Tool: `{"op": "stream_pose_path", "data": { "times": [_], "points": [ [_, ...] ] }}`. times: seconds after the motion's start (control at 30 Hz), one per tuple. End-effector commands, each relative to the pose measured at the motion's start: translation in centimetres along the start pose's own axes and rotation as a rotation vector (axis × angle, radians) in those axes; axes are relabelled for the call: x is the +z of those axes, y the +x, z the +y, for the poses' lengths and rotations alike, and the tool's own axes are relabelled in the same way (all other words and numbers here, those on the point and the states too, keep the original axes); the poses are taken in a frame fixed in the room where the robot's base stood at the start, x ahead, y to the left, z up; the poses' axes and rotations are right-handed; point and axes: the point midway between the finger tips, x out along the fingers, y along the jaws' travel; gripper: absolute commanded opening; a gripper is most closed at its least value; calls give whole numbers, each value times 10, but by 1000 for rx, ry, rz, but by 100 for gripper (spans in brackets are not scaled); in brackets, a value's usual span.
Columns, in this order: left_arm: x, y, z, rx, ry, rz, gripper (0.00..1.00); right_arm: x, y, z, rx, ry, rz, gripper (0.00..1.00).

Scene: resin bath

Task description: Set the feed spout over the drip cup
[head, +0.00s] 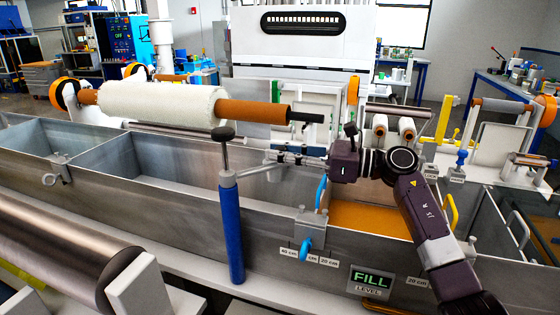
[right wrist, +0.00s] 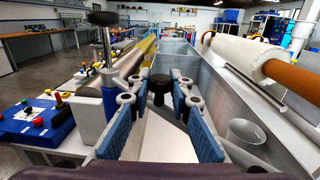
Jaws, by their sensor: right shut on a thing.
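The feed spout seems to be the grey arm (head: 250,171) reaching right from the top of a blue post (head: 231,230) with a black-knobbed rod. The post also shows at left in the right wrist view (right wrist: 110,102). My right gripper (head: 270,158) is at the arm's outer end, above the bath. In the right wrist view, its blue-padded fingers (right wrist: 158,100) stand either side of a black knob (right wrist: 158,86), holding it near the tips. I cannot make out a drip cup for certain; a grey rounded shape (right wrist: 246,132) shows at lower right. My left gripper is not in view.
The metal bath (head: 100,150) runs across, split by walls, with an orange-brown pool (head: 370,220) at right. A white fibre roll (head: 160,103) on an orange core lies above it. A steel roller (head: 70,240) is at front left; a FILL LEVEL sign (head: 371,281) is on the front.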

Motion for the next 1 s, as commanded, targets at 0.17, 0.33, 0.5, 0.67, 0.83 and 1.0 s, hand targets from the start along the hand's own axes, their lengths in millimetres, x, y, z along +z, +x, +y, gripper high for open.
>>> {"op": "stream_pose_path", "data": {
  "times": [0.17,0.33,0.5,0.67,0.83,1.0],
  "points": [
    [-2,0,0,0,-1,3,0,-1,0,0,0,2,3,0],
    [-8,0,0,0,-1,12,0,-1,0,0,0,2,2,27],
    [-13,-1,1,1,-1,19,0,-1,0,0,0,2,1,37],
    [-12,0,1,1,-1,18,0,0,0,0,0,2,1,37],
    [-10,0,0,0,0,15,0,-1,-11,-1,-3,1,1,37],
    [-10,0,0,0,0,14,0,-2,-44,-2,-5,1,3,37]
  ]
}}
